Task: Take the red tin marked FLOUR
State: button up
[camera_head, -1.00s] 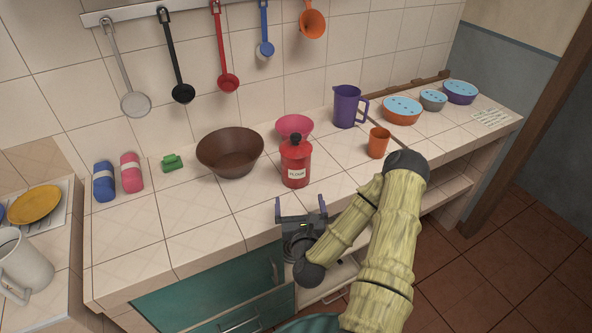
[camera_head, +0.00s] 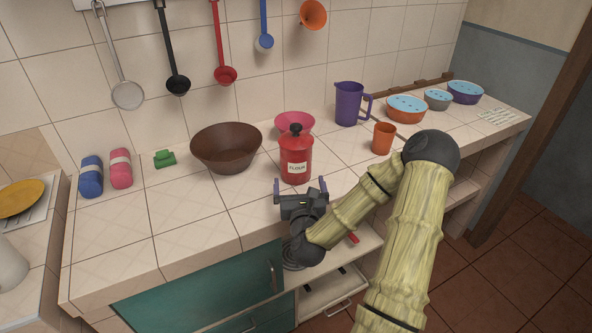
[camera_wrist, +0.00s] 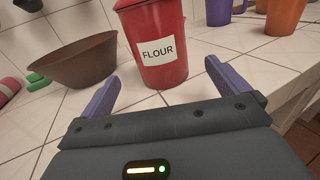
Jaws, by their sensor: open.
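The red tin (camera_head: 296,160) with a black knob lid and a white FLOUR label stands upright on the tiled counter. In the wrist view the tin (camera_wrist: 157,72) is straight ahead, its label facing me and its top cut off by the frame. My gripper (camera_head: 300,184) is just in front of the tin, at the counter's front edge. Its two purple fingers are spread apart with nothing between them; they also show in the wrist view (camera_wrist: 160,84). The tin lies beyond the fingertips, roughly in line with the gap.
A brown bowl (camera_head: 226,148) stands left of the tin and a pink bowl (camera_head: 294,124) behind it. An orange cup (camera_head: 383,138) and a purple jug (camera_head: 349,104) stand to the right. The counter at front left is clear. A drawer (camera_head: 333,290) below stands open.

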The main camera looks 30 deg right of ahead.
aim_at(297, 172)
jog(key=p+x, duration=0.1)
jog(key=x, duration=0.3)
jog(key=shift+w+a, duration=0.1)
jog(key=shift+w, duration=0.45)
jog(key=shift+p+x, duration=0.6)
jog(key=shift+x, duration=2.1)
jog(key=shift+s+r, duration=0.15)
jog(key=c, duration=1.3)
